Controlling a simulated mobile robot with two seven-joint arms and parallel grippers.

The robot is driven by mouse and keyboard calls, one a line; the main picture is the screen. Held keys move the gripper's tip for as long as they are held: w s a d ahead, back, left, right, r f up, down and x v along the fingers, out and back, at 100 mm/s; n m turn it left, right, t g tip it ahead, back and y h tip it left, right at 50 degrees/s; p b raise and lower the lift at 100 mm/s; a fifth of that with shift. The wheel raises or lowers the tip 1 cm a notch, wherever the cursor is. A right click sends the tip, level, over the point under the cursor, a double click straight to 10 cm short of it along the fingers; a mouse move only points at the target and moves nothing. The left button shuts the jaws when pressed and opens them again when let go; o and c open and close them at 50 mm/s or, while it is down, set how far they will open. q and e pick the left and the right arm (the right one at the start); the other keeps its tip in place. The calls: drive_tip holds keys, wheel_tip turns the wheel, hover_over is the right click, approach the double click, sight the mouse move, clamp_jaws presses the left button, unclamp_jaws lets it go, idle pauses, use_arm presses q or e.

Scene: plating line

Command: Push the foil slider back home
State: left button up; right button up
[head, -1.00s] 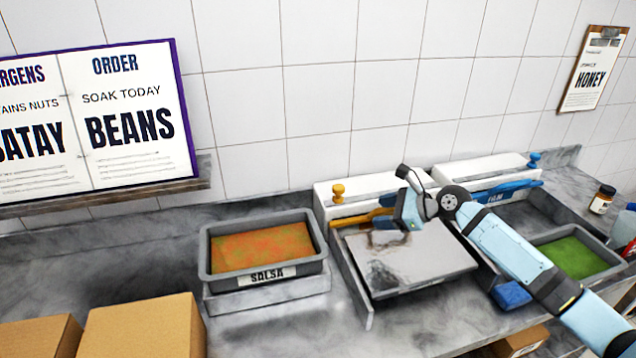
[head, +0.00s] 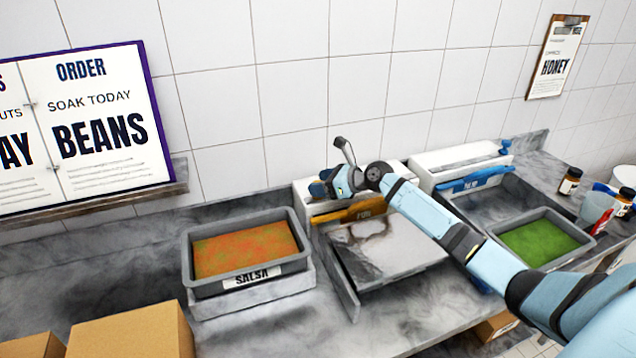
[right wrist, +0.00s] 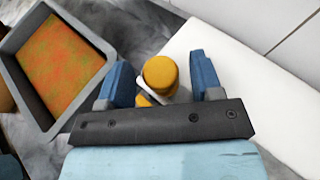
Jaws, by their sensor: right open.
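The foil dispenser (head: 300,196) is a white box against the wall, with a yellow front bar (head: 350,213) lettered along it. Its slider has a yellow knob (right wrist: 160,73), seen in the right wrist view near the box's left end. In the head view my gripper hides the knob. My right gripper (head: 328,185) is over that left end. Its blue fingers are open, one on each side of the knob, with gaps showing. My left gripper is in neither view.
A grey salsa tray (head: 190,262) stands left of the foil station. A film dispenser (head: 440,163) with a blue knob (head: 505,146) is to the right. A tray of green food (head: 510,262) and jars (head: 570,181) are farther right. Cardboard boxes (head: 135,335) sit at the front left.

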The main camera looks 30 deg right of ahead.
drive_tip(key=shift+w+a+f, duration=0.2)
drive_tip(key=shift+w+a, duration=0.1)
drive_tip(key=shift+w, duration=0.2)
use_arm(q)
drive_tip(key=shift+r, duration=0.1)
